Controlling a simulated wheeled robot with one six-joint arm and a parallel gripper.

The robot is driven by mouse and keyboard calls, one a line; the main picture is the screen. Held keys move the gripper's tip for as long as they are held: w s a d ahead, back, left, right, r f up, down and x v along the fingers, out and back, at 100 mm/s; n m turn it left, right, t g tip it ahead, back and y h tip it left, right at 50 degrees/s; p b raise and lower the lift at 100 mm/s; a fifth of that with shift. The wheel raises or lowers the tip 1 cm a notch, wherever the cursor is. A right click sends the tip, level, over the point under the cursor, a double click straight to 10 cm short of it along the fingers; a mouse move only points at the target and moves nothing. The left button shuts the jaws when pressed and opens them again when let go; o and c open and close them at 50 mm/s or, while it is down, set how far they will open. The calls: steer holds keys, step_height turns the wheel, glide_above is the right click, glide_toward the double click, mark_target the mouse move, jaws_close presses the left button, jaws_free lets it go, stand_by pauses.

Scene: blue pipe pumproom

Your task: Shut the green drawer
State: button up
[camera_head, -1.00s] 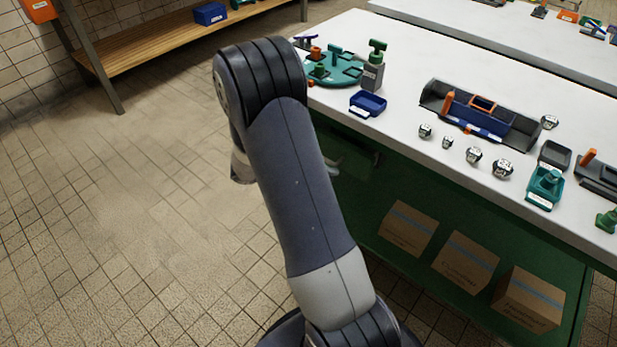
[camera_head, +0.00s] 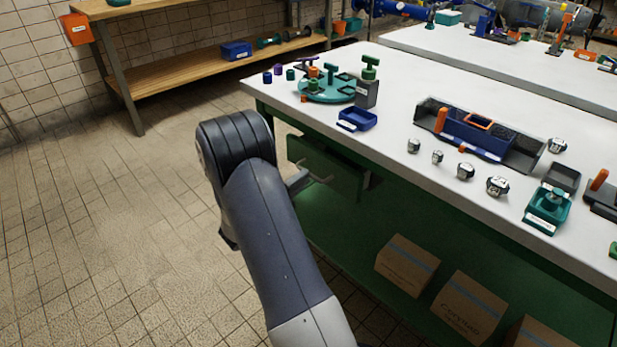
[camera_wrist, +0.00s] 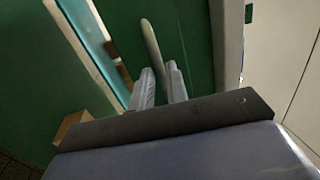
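The green drawer (camera_head: 325,168) is under the left end of the white worktop. Its front panel faces my arm, and it looks partly pulled out, though my arm hides some of it. A pale bar handle (camera_wrist: 151,48) stands off a green front in the wrist view. My gripper (camera_wrist: 160,78) has two grey fingers with a narrow gap between them. The handle's near end lies just ahead of the fingertips, and I cannot tell whether they touch it. In the head view my gripper (camera_head: 304,181) is beside the drawer front, partly behind my arm.
The white worktop (camera_head: 400,97) holds a teal round tray (camera_head: 328,92), a blue bin (camera_head: 357,119), a tool caddy (camera_head: 478,130) and several small items. Cardboard boxes (camera_head: 407,265) stand under the bench. The tiled floor at left is open; a wooden shelf (camera_head: 200,72) stands at the back.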

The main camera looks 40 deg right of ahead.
mark_target(318, 168)
steer(key=shift+w+d+r, duration=0.1)
steer(key=shift+d+r, duration=0.05)
steer(key=shift+d, duration=0.65)
steer(key=shift+d+r, duration=0.15)
steer(key=shift+d, duration=0.6)
jaws_close()
steer(key=shift+d+r, duration=0.1)
steer(key=shift+d, duration=0.45)
steer(key=d+p, duration=0.1)
steer(key=d, duration=0.2)
steer(key=shift+w+d+p, duration=0.1)
steer(key=shift+w+p, duration=0.05)
steer(key=shift+p, duration=0.15)
